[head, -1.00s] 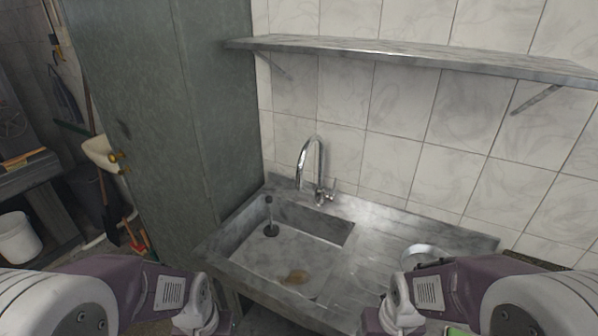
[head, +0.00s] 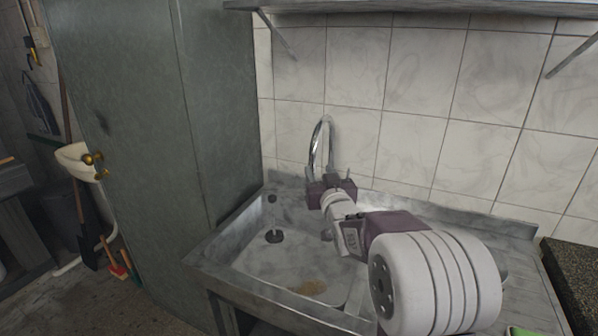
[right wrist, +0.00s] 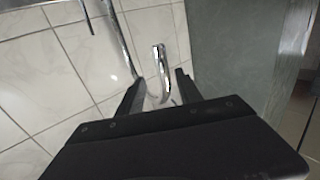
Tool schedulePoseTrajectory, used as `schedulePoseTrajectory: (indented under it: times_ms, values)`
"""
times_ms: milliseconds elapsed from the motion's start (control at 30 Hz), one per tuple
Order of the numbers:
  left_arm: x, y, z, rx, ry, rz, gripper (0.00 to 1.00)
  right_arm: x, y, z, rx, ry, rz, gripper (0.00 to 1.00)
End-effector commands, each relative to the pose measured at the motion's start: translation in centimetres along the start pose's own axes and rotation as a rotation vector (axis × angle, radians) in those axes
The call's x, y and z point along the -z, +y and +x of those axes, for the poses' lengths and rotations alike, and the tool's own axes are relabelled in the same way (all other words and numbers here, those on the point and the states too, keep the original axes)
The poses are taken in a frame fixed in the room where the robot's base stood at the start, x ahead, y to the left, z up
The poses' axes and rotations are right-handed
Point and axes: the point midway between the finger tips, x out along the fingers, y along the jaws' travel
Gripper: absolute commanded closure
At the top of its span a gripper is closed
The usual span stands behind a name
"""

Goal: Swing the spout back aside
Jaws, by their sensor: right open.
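The chrome spout (head: 319,140) arches up from the back of the sink, in front of the tiled wall. Its base and lower end are mostly hidden behind my right gripper (head: 330,184). My right gripper is open at the lower part of the spout. In the right wrist view a shiny chrome piece of the tap (right wrist: 160,62) shows between the two spread fingers (right wrist: 158,88). I cannot tell whether a finger touches it. My left gripper is not in view.
The sink basin (head: 255,262) holds an upright dark plug piece (head: 274,236) and a brownish patch. A tall green cabinet (head: 150,130) stands close on the left. A shelf (head: 420,6) runs above. The draining board lies to the right, partly behind my arm.

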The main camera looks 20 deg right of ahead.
Motion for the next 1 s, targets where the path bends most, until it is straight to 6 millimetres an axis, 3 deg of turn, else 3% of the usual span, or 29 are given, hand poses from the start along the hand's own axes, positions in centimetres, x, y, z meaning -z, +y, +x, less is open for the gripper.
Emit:
schedulePoseTrajectory:
  times_ms: [167, 500, 867, 1000]
  values:
    - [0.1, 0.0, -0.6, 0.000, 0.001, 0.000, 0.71, 0.2, -0.1, 1.4, 0.001, -0.003, 0.001, 0.58]
    - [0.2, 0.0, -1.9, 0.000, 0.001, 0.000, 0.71, 0.2, -0.1, 7.9, 0.002, -0.004, 0.001, 0.58]
    - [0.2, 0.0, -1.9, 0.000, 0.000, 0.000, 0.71, 0.1, -0.1, 9.1, 0.002, -0.003, 0.001, 0.58]
    - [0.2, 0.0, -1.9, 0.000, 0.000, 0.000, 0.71, 0.1, -0.1, 9.1, 0.002, -0.003, 0.000, 0.91]
